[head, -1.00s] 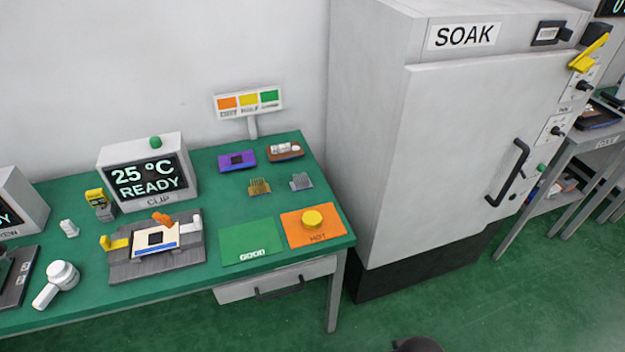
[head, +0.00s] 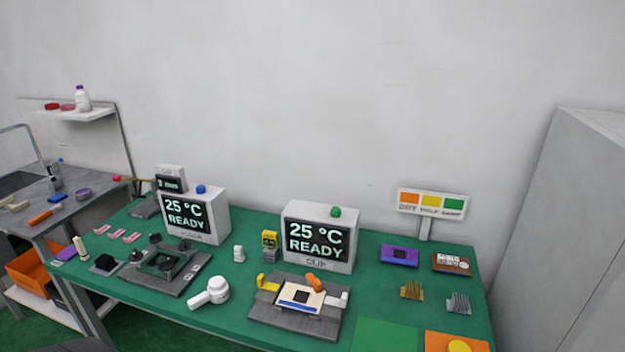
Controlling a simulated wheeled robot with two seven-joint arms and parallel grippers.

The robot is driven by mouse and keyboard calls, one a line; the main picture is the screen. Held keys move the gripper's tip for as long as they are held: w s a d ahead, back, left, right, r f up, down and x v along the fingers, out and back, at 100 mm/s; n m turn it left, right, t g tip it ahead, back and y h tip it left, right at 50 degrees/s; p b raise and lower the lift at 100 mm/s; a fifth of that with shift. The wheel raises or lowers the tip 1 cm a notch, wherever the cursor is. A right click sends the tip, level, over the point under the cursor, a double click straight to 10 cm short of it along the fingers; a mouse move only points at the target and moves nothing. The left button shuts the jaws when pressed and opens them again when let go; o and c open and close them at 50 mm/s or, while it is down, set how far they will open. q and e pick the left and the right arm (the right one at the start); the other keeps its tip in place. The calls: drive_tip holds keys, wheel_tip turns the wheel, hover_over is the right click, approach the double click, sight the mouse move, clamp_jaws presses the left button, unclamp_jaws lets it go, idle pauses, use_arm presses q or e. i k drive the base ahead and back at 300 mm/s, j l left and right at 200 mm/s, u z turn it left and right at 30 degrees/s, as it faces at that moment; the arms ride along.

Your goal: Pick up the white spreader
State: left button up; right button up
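I cannot tell for sure which piece is the white spreader. A small white piece (head: 238,253) stands on the green bench (head: 375,275) between the two 25 °C READY units. A larger white tool with a round head and a handle (head: 212,292) lies in front of it. Small white pieces also lie in the brown tray (head: 464,270) at the back right. Neither of my grippers is in view.
The left READY unit (head: 196,215) and the CLIP unit (head: 318,238) stand at the back. A dark fixture (head: 165,266) and a grey lever fixture (head: 295,309) sit in front. A sink counter (head: 88,205) is left and a tall grey cabinet (head: 562,230) right.

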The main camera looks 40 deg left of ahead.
sight(240, 257)
drive_tip(key=u, duration=1.6)
drive_tip(key=k+j, duration=0.05)
